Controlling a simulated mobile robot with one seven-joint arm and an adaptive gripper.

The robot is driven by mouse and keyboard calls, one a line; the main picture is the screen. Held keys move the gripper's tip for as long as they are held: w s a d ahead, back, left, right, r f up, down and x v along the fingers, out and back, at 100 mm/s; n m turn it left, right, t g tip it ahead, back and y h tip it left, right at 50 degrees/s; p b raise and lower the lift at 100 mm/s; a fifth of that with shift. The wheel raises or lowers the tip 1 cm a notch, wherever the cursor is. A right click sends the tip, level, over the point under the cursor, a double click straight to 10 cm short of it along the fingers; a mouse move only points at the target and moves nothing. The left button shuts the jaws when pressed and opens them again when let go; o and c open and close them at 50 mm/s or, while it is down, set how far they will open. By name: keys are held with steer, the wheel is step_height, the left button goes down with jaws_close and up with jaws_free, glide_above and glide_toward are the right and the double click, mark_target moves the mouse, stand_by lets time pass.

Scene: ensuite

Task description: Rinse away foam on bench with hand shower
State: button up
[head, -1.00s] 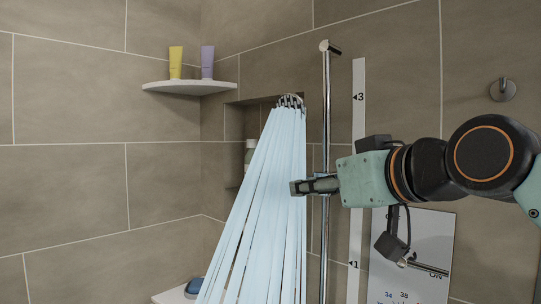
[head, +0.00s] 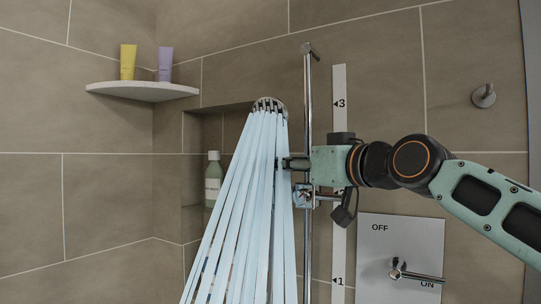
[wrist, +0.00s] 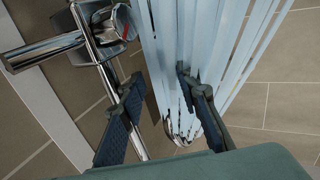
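The hand shower (head: 270,104) is high beside the chrome rail (head: 308,130). Its head faces down and pale blue water streams (head: 240,215) pour from it toward the lower left. In the wrist view the chrome shower head (wrist: 183,132) shows beyond my fingers. My gripper (head: 284,163) is just below the shower head, by the rail and level with the streams. In the wrist view its two fingers (wrist: 158,80) are well apart, with nothing clearly held between them. The streams partly cover the fingertips in the head view. The bench and any foam are out of view.
A chrome holder (head: 304,196) sits on the rail below my gripper. A lever (head: 415,276) on a panel marked OFF and ON points right. A corner shelf (head: 140,92) carries two tubes. A bottle (head: 213,180) stands in the wall niche. A hook (head: 484,96) is at right.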

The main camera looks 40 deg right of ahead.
mark_target(273, 180)
steer(key=shift+w+d+p, duration=0.2)
steer(key=shift+w+p, duration=0.45)
steer(key=shift+w, duration=2.45)
steer(key=shift+c, duration=0.4)
steer(key=shift+r, duration=0.15)
jaws_close()
